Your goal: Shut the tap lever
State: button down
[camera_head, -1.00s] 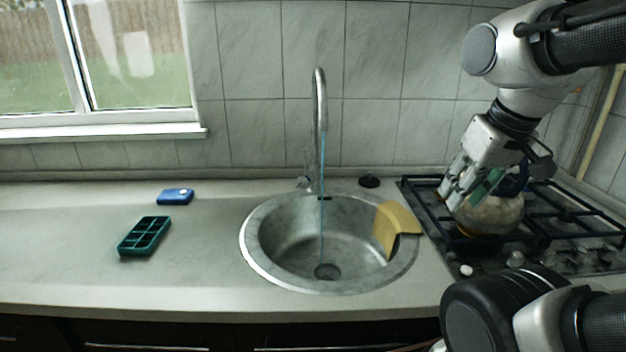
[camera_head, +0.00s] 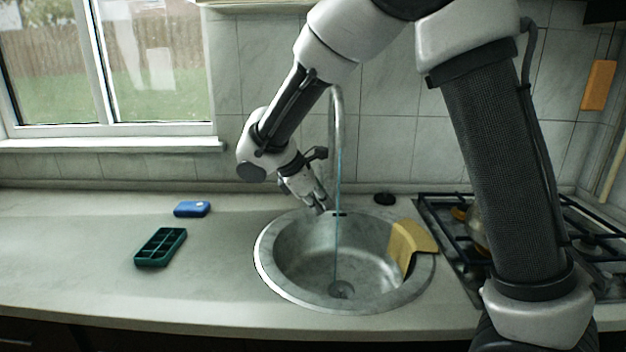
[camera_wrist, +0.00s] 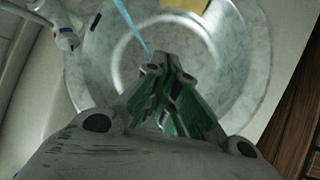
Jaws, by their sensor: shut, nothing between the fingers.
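The tap (camera_head: 338,130) rises behind the sink as a tall grey curved spout, and a thin blue stream of water (camera_head: 337,240) runs from it to the drain. My gripper (camera_head: 319,204) is shut and empty, pointing down at the sink's back left rim, beside the tap's base. It hides the lever in the head view. In the wrist view the pale tap base with its lever (camera_wrist: 66,38) is at upper left, apart from the shut fingertips (camera_wrist: 165,66). The water stream also shows there (camera_wrist: 130,24). Whether the gripper touches the lever cannot be told from the head view.
The round metal sink (camera_head: 268,275) has a yellow cloth (camera_head: 412,239) over its right rim. A black plug (camera_head: 384,198) lies behind it. A green tray (camera_head: 160,247) and a blue sponge (camera_head: 192,209) lie at left. A pot (camera_head: 477,228) on the hob is mostly hidden by my arm.

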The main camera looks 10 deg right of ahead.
jog(key=w+a+r+n+t+h, duration=0.1)
jog(key=w+a+r+n+t, duration=0.3)
jog(key=w+a+n, duration=0.45)
send_near(321, 178)
notch_tip(321, 178, down, 5)
jog(key=w+d, duration=0.2)
jog(key=shift+w+d+n, duration=0.25)
jog(key=shift+w+n, duration=0.05)
jog(key=shift+n, duration=0.15)
